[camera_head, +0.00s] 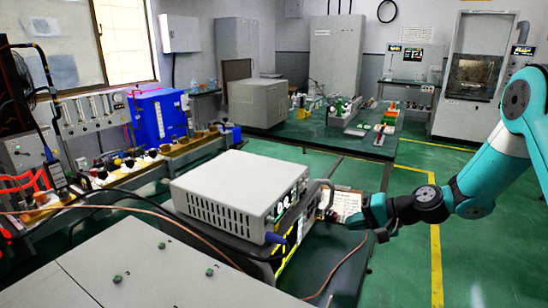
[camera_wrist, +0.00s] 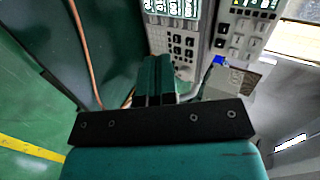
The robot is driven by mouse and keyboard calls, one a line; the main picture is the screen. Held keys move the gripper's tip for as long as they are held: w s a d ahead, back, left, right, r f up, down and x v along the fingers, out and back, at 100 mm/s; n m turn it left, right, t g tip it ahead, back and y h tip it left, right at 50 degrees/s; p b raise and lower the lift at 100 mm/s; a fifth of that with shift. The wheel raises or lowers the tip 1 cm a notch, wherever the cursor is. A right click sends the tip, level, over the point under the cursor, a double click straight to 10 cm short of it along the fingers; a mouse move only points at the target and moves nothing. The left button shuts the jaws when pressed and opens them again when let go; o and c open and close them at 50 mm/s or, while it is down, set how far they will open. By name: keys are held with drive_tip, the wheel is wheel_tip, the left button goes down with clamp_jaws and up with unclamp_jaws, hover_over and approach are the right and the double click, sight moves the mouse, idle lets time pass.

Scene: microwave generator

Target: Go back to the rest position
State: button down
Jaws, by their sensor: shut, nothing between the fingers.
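The microwave generator (camera_head: 235,187), a pale grey box with a vented side and a lit front panel, sits on top of a darker unit on the bench. My gripper (camera_head: 348,222) is just right of the generator's front, at the end of my teal arm. In the wrist view my gripper (camera_wrist: 156,62) shows two teal fingers together, shut and empty. Beyond the fingers is a front panel with a lit display and dark keys (camera_wrist: 181,42). A second panel with buttons (camera_wrist: 240,35) is to its right. I cannot tell whether the fingertips touch anything.
An orange cable (camera_wrist: 86,55) hangs left of the fingers. A blue plug (camera_head: 275,238) sits at the generator's front. A sheet with print (camera_head: 346,204) lies behind my gripper. A green-topped table (camera_head: 310,135) stands behind. Green floor with a yellow line (camera_head: 435,245) is open at right.

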drive_tip(key=s+a+r+n+g+h, duration=0.2)
drive_tip(key=s+a+r+n+g, duration=0.45)
drive_tip(key=s+a+r, duration=0.65)
drive_tip(key=s+d+r+n+h, duration=0.1)
drive_tip(key=s+r+n, duration=0.1)
drive_tip(key=s, duration=0.7)
drive_tip(key=s+d+r+n+h+p, duration=0.1)
drive_tip(key=s+n, duration=0.3)
drive_tip(key=s, duration=0.5)
drive_tip(key=shift+s+d+r+h, duration=0.2)
drive_tip(key=shift+s+r+h, duration=0.2)
drive_tip(key=shift+h, duration=0.4)
drive_tip(key=shift+n, duration=0.25)
